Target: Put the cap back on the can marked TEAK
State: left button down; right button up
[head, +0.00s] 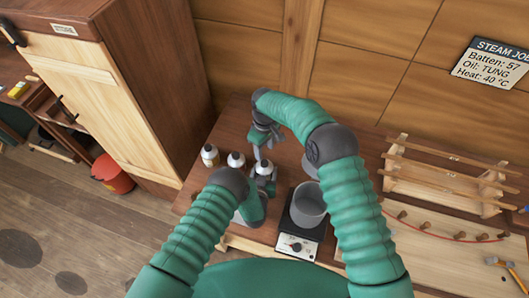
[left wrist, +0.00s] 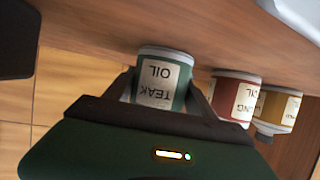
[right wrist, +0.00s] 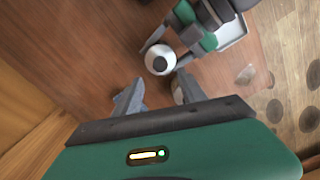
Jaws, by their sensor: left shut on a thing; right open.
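The green-banded can labelled TEAK OIL (left wrist: 158,78) stands between the fingers of my left gripper (left wrist: 165,100), which is shut on it. In the right wrist view its white top (right wrist: 160,60) has a dark round centre; I cannot tell whether that is an opening. The can also shows in the head view (head: 264,168). My right gripper (right wrist: 158,88) is open and empty, above and to the wall side of this can; it also shows in the head view (head: 262,146). I cannot make out a loose cap in any view.
A red-labelled can (left wrist: 236,95) and a yellow-labelled can (left wrist: 277,106) stand beside the teak can. A grey pot (head: 309,201) sits on a hotplate (head: 303,242) close to the right. A pale tray-like thing (right wrist: 232,32) is partly hidden by my left arm. A wooden rack (head: 440,175) stands further right.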

aim_at(265, 162)
notch_tip(265, 162, down, 8)
dwell(0.7)
grip_shut()
dwell(0.4)
jog(key=shift+o, duration=0.7)
grip_release()
jog(key=shift+r, duration=0.15)
